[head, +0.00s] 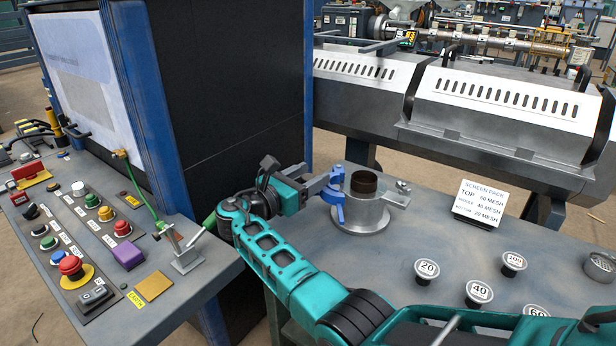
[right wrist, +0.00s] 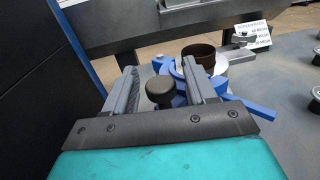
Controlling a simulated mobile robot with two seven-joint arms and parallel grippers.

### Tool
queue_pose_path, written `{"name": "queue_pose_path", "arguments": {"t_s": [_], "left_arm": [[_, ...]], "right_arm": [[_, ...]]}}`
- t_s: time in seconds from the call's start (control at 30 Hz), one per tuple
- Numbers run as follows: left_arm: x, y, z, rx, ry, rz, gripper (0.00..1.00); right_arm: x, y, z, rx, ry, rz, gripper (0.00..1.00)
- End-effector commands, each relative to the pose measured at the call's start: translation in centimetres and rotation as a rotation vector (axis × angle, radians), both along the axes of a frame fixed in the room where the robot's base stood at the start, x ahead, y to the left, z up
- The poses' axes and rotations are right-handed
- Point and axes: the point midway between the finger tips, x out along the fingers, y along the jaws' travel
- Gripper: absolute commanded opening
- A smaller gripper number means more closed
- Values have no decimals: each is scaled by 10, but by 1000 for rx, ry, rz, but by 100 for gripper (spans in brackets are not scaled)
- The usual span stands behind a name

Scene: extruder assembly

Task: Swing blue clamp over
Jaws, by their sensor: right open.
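The blue clamp (head: 337,203) sits at the left side of the round metal flange (head: 362,214) on the grey table. In the right wrist view, blue clamp parts (right wrist: 258,108) show beside and behind the fingers. A dark round knob (right wrist: 160,88) stands between the fingers there, with blue just beyond it. My right gripper (head: 322,184) is open, its fingers on either side of the knob. I cannot tell whether they touch it. The gripper partly hides the clamp in the head view. My left gripper is not in view.
A dark tube (head: 363,184) stands in the flange, with a metal lug (head: 393,199) at its right. Numbered screen pucks (head: 479,292) and a screen pack sign (head: 481,203) stand to the right. A control panel (head: 90,235) and blue-framed cabinet (head: 175,110) are left.

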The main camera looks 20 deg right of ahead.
Motion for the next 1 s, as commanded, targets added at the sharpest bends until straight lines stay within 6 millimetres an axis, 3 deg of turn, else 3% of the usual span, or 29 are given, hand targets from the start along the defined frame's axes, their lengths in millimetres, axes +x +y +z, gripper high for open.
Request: {"name": "queue_pose_path", "arguments": {"t_s": [0.5,0.87,1.0], "left_arm": [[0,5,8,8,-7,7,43],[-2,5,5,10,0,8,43],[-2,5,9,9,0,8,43]], "right_arm": [[-26,64,1,1,0,2,56],[-28,70,0,0,0,1,55],[-28,66,0,18,-13,5,41]]}}
